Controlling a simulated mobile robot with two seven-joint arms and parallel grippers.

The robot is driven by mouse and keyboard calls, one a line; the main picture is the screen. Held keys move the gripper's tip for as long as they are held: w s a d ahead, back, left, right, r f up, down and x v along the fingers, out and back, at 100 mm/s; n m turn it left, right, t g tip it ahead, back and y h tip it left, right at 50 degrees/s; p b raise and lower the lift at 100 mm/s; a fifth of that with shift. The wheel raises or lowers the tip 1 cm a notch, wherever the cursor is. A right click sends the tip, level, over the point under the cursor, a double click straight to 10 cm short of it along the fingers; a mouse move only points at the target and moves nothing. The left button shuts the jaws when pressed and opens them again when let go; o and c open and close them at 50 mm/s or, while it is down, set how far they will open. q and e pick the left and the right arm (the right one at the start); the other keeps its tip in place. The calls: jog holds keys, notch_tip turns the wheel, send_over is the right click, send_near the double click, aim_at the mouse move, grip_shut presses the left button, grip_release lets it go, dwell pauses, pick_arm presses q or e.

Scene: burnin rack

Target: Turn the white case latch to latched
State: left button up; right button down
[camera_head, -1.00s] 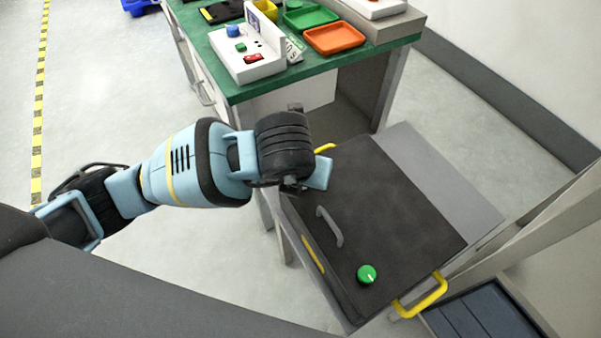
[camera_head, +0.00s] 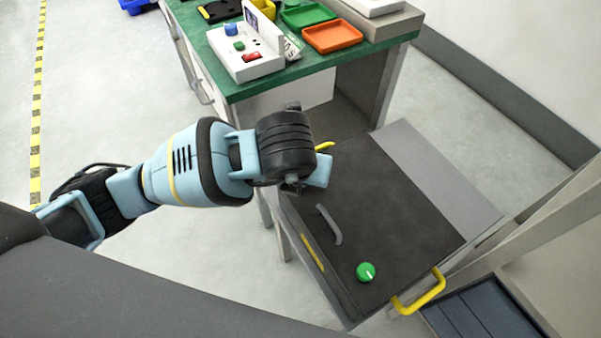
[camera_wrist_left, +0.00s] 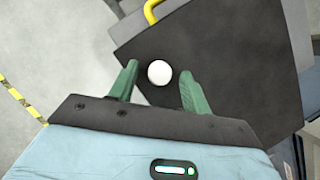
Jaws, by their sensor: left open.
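The dark case (camera_head: 390,210) lies flat on a grey stand, with a grey handle (camera_head: 329,225) and a green round knob (camera_head: 366,272) on its lid. In the left wrist view a white round latch knob (camera_wrist_left: 159,72) sits on the dark lid (camera_wrist_left: 225,60). My left gripper (camera_wrist_left: 158,77) is open, with one green finger on each side of the white knob. I cannot tell whether the fingers touch it. In the head view my left arm hides the white knob and the fingertips. My right gripper is not in view.
Yellow handles stick out at the case's near right corner (camera_head: 419,292) and far left side (camera_head: 325,146). A green-topped bench (camera_head: 216,65) stands behind with a white control box (camera_head: 247,66) and an orange tray (camera_head: 333,37). A dark blue tray (camera_head: 485,318) is at lower right.

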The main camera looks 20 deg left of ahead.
aim_at(298, 199)
pick_arm(q)
jog(key=shift+r, duration=0.1)
jog(key=v, duration=0.7)
jog(key=shift+r+p, duration=0.35)
jog(key=shift+p, duration=0.1)
jog(key=shift+s, duration=0.15)
